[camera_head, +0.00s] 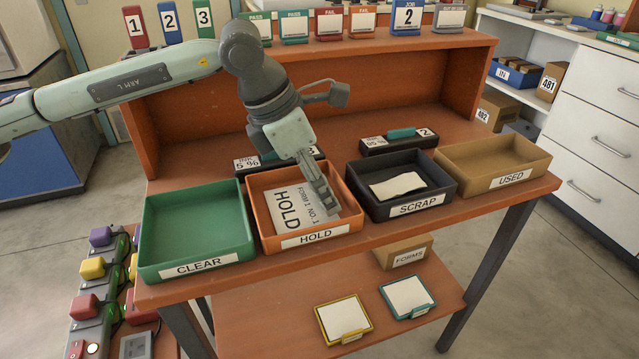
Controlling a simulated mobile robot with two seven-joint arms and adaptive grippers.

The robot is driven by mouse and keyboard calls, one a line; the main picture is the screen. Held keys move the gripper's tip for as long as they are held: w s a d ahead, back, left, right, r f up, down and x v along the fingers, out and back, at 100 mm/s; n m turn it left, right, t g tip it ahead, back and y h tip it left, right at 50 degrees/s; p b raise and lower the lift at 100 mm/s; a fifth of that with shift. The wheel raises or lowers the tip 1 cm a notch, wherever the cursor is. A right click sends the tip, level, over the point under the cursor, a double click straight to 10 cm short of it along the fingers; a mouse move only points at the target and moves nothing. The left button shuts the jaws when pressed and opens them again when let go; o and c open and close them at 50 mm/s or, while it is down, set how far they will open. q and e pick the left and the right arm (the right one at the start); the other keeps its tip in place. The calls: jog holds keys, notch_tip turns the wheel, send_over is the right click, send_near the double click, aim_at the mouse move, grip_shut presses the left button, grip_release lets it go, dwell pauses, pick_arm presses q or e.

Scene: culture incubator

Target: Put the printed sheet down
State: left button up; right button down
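The printed sheet (289,207), white with "FORM 1 NO. 1" and a large "HOLD" on it, is face up inside the orange tray (260,243) labelled HOLD. My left gripper (331,208) reaches down into this tray, with its fingers over the sheet's right part. The fingers look close together. Their tips hide part of the sheet, so I cannot tell whether they grip it, or whether the sheet lies fully on the tray floor. My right gripper is not in view.
A green CLEAR tray (195,225) stands left of the HOLD tray. A black SCRAP tray (447,180) holding a white paper and a tan USED tray (535,160) stand right. Two dark labelled holders (398,142) sit behind. Two clipboards (343,320) lie on the lower shelf.

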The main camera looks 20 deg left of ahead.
aim_at(292, 209)
pick_arm(q)
jog(key=v, duration=1.2)
dwell(0.3)
